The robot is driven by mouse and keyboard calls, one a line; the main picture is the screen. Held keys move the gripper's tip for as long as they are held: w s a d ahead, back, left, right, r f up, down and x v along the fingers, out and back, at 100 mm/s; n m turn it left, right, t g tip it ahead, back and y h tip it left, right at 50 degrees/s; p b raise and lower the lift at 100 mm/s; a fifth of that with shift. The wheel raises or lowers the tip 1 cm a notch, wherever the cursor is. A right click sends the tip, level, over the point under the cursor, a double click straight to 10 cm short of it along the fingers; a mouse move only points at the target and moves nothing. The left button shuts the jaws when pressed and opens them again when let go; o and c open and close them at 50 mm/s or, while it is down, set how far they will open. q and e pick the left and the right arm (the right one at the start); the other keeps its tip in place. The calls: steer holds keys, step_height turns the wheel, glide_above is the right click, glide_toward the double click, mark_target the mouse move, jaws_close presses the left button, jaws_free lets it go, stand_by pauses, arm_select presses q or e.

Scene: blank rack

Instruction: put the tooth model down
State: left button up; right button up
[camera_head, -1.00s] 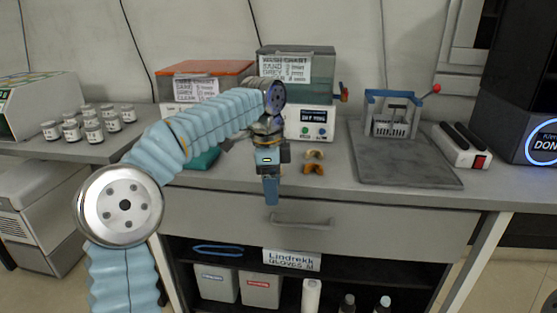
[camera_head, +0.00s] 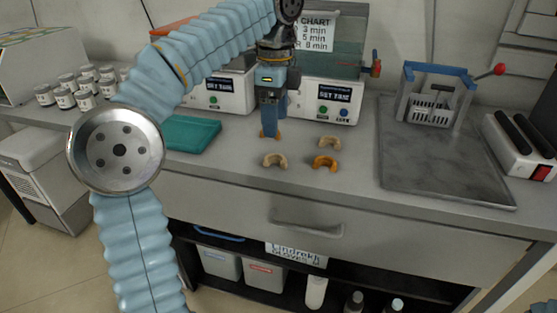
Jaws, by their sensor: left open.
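Three horseshoe-shaped tooth models lie on the grey counter: a beige one (camera_head: 274,160) at the front left, an orange one (camera_head: 325,163) to its right, and a pale one (camera_head: 330,142) behind the orange one. My left gripper (camera_head: 270,131) points down, open, just behind the front-left beige model and apart from it in the picture. A bit of orange-brown shows at its fingertips; I cannot tell whether it is part of the fingers or something behind them.
Two machines with displays, one at the left (camera_head: 228,92) and one at the right (camera_head: 332,100), stand behind. A teal tray (camera_head: 192,134) lies left of the gripper. Several jars (camera_head: 66,98) stand far left. A grey slab (camera_head: 440,170) with a blue-topped frame (camera_head: 440,70) is at the right.

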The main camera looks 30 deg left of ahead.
mark_target(276, 164)
arm_select(q)
step_height(276, 164, down, 9)
steer(key=shift+s+b, duration=0.1)
steer(key=shift+b, duration=0.9)
steer(key=shift+d, duration=0.1)
steer(key=shift+c, duration=0.3)
steer(key=c, duration=1.1)
